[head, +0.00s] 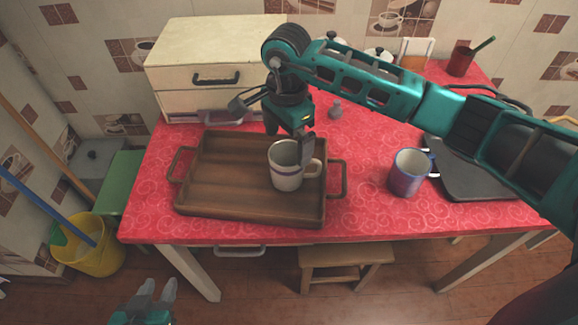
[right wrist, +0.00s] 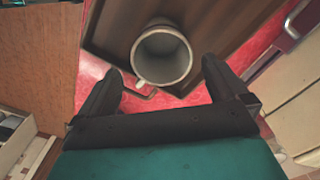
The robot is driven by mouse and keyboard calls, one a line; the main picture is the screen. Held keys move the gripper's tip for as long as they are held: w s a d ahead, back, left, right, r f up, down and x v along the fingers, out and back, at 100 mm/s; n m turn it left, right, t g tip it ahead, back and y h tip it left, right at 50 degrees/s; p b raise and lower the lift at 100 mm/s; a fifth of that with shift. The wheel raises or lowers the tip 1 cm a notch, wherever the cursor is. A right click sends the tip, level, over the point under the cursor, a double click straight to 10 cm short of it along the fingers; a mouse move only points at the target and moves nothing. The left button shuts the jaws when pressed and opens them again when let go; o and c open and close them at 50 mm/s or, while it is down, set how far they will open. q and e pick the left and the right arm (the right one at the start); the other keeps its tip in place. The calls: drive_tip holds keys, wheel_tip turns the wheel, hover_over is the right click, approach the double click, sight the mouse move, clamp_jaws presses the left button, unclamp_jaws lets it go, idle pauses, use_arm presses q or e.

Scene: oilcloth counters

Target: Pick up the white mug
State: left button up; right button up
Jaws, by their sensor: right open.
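The white mug (head: 286,168), with dark bands near its rim and base, stands upright on the right part of a brown wooden tray (head: 222,203). Its handle points right in the head view. In the right wrist view the mug (right wrist: 162,55) shows its empty inside, ahead of and between the fingers. My right gripper (head: 290,133) is open above and just behind the mug; its fingers (right wrist: 163,82) hold nothing. Whether a finger touches the mug is unclear. My left gripper (head: 158,289) is low at the bottom left, away from the table, with its fingers apart and nothing between them.
A blue and white mug (head: 406,173) stands right of the tray, beside a dark flat tray (head: 470,180). A cream drawer box (head: 214,65) stands at the back left. The red tablecloth (head: 360,209) is clear between the tray and blue mug.

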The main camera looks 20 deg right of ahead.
sight(289, 158)
drive_tip(key=f, duration=0.6)
drive_tip(key=shift+w+d+f, duration=0.15)
drive_tip(key=shift+d+f, duration=0.05)
drive_tip(key=shift+f, duration=0.2)
drive_tip(key=shift+r, duration=0.1)
drive_tip(key=c, duration=1.1)
